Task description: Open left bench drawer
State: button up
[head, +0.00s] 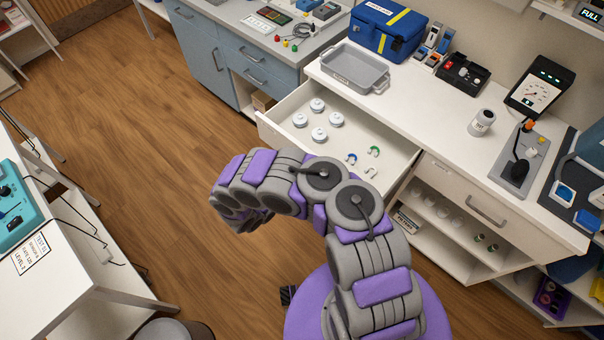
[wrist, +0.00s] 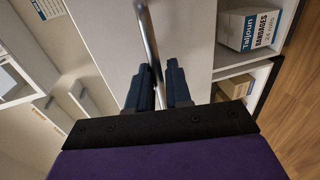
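The left bench drawer (head: 362,137) is pulled well out from under the white bench top in the head view. Several white round containers (head: 320,134) and a few small coloured curved pieces (head: 374,151) lie in it. Its front is partly hidden by my arm. In the wrist view, a metal bar handle (wrist: 147,35) runs between the two dark fingers of my gripper (wrist: 160,72), which look closed around it. The drawer's pale front panel (wrist: 185,40) lies behind the handle. In the head view my fingers are hidden behind my wrist.
Blue cabinets (head: 205,60) stand left of the drawer. A grey tray (head: 355,68) sits on the bench above it. A closed drawer (head: 465,195) and open shelves are to the right. The wooden floor (head: 150,150) is clear to the left; a white table (head: 60,260) stands beyond.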

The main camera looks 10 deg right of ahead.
jog(key=o, duration=0.4)
jog(key=shift+c, duration=0.2)
jog(key=p+v, duration=0.2)
jog(key=v, duration=1.5)
jog(key=shift+a, duration=0.25)
